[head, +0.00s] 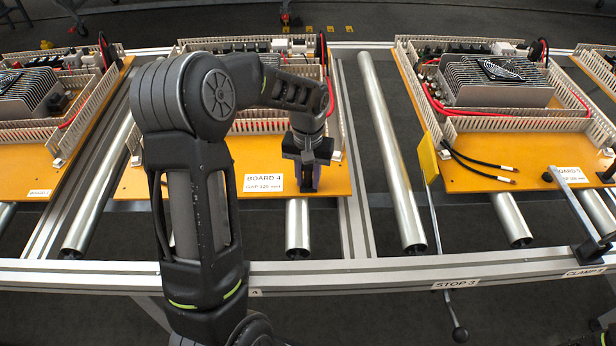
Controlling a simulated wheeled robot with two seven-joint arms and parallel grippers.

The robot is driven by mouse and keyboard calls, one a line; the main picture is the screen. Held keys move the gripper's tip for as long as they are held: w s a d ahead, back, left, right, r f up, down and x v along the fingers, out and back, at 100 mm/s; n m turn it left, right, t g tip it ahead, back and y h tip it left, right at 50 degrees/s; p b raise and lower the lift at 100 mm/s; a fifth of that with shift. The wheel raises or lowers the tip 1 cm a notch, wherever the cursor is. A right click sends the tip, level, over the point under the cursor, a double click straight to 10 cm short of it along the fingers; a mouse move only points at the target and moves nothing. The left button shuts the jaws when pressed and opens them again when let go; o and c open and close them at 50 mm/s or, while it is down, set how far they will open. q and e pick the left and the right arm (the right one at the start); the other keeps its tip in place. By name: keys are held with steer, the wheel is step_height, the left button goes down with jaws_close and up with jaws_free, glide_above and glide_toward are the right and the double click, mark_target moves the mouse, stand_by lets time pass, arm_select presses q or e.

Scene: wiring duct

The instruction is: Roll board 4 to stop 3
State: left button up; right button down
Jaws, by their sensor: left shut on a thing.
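Board 4 (339,183) is an orange board with white slotted ducts, lying on the roller conveyor left of centre. Its label (263,179) reads BOARD 4, GAP 125 mm. My left gripper (308,185) points down at the front edge of board 4, right of the label, and is shut on that edge. My left arm hides much of the board's left part. Stop 3 is a yellow flag (427,158) on a slanted rod, standing upright right of board 4, with its STOP 3 label (456,284) on the front rail. Board 4 and the flag are apart.
Another orange board (520,181) lies just right of the flag, with two loose black cables at its front. A further board (30,182) lies at the left. A clamp (590,248) sits at the right rail.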

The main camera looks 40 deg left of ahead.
arm_select(q)
jaws_close()
stand_by(0.8)
